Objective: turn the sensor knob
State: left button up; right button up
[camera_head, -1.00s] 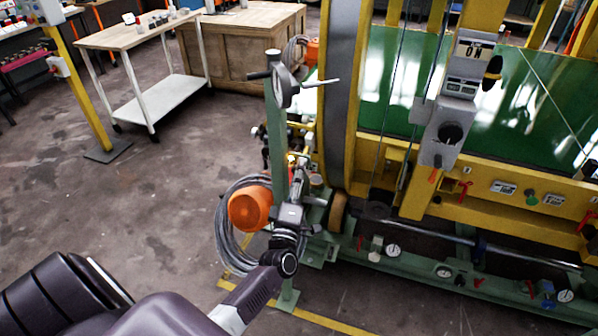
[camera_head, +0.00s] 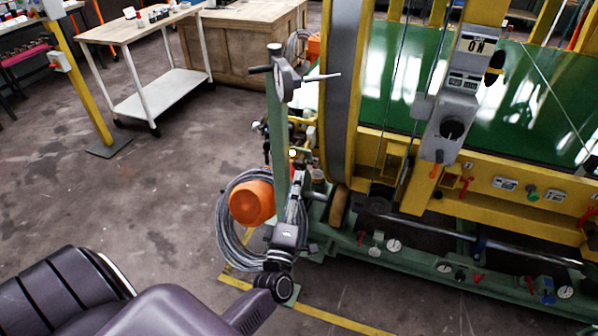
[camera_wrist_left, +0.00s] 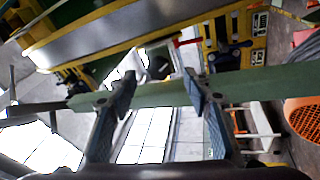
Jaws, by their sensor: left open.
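A black round knob (camera_head: 452,130) sits on a grey control box (camera_head: 447,150) on the yellow frame. A second black round part (camera_head: 493,64) sticks out at the upper right of the box's column. I cannot tell from a label which is the sensor knob. My left gripper (camera_head: 297,200) is well left of and below both, beside a green post (camera_head: 277,130). In the left wrist view its two fingers (camera_wrist_left: 158,92) are spread and empty, with the green post running across behind them. My right gripper is not in view.
A large orange part (camera_head: 251,203) and coiled grey cable (camera_head: 225,235) stand beside my left gripper. A lever with a thin handle (camera_head: 318,78) tops the green post. A green base rail with gauges (camera_head: 444,268) runs along the front right.

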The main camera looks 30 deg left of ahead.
pick_arm(q)
jog(key=shift+v, duration=2.7)
